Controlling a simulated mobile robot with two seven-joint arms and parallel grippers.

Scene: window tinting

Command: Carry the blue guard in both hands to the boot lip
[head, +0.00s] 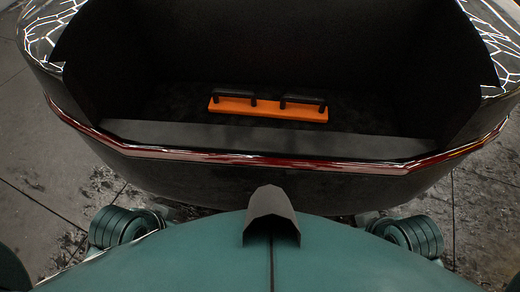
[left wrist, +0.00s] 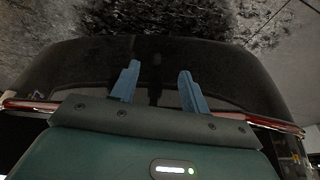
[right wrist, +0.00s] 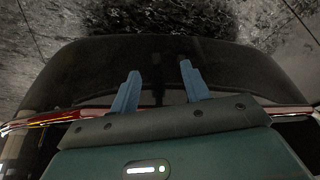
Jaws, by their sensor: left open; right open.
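No blue guard shows in any view. An orange bar (head: 268,108) with two black handles lies on the dark boot floor in the head view. The boot lip (head: 270,139) is a grey band across the boot opening, above a red trim strip. My left gripper (left wrist: 159,67) shows in the left wrist view with its blue fingers apart and nothing between them. My right gripper (right wrist: 159,67) shows in the right wrist view, also open and empty. Both point at the car's dark rear. Neither gripper shows in the head view.
The car's dark rear bumper (head: 270,180) stands close in front of my body. The boot side walls rise left and right of the opening. Wet, dark paved ground (head: 485,215) lies clear on both sides.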

